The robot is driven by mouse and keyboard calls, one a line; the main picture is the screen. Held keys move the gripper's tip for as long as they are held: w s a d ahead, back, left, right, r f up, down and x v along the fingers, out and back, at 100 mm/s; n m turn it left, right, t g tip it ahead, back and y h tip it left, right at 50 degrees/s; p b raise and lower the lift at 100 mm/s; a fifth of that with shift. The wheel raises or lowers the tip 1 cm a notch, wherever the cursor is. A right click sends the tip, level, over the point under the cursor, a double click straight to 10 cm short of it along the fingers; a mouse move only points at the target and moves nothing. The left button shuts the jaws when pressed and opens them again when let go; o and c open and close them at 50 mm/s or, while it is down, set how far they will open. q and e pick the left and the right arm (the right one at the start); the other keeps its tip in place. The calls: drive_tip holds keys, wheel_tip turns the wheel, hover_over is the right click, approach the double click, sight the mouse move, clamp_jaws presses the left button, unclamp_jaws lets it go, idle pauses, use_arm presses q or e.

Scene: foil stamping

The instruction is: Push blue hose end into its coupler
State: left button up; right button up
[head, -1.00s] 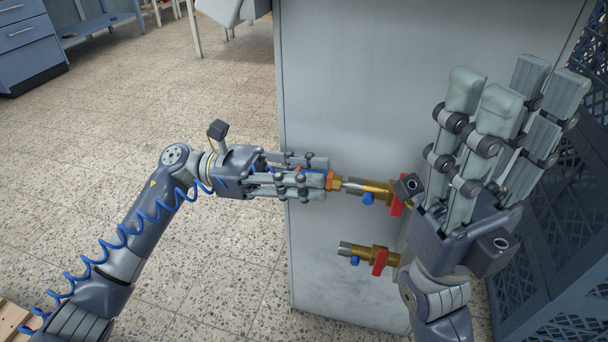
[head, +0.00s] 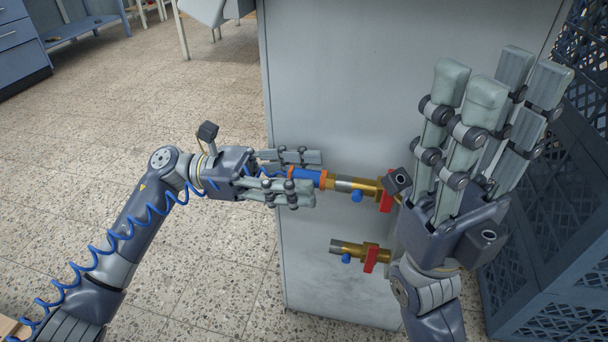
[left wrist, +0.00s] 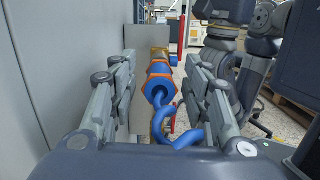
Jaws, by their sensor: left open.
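The blue hose end (head: 307,175), with orange bands and a brass front, lies level in line with the upper coupler (head: 366,187). Its brass front meets the coupler's steel tube; I cannot tell how deep it sits. My left gripper (head: 316,178) is open around the hose end, one finger side above and one below it in the head view. In the left wrist view the hose end (left wrist: 160,88) shows between the spread fingers (left wrist: 160,70), with clear gaps on both sides. The coiled blue hose (head: 125,230) runs back along my left arm. My right gripper (head: 501,78) is open and empty, fingers upward.
A second brass coupler (head: 350,249) with a red handle sits below the first, with nothing attached. Both are in front of the grey cabinet (head: 340,70). Blue lattice crates (head: 550,240) stand at the right. The tiled floor at left is clear.

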use_arm(q)
drive_tip(key=v, duration=1.1)
drive_tip(key=shift+a, duration=0.2)
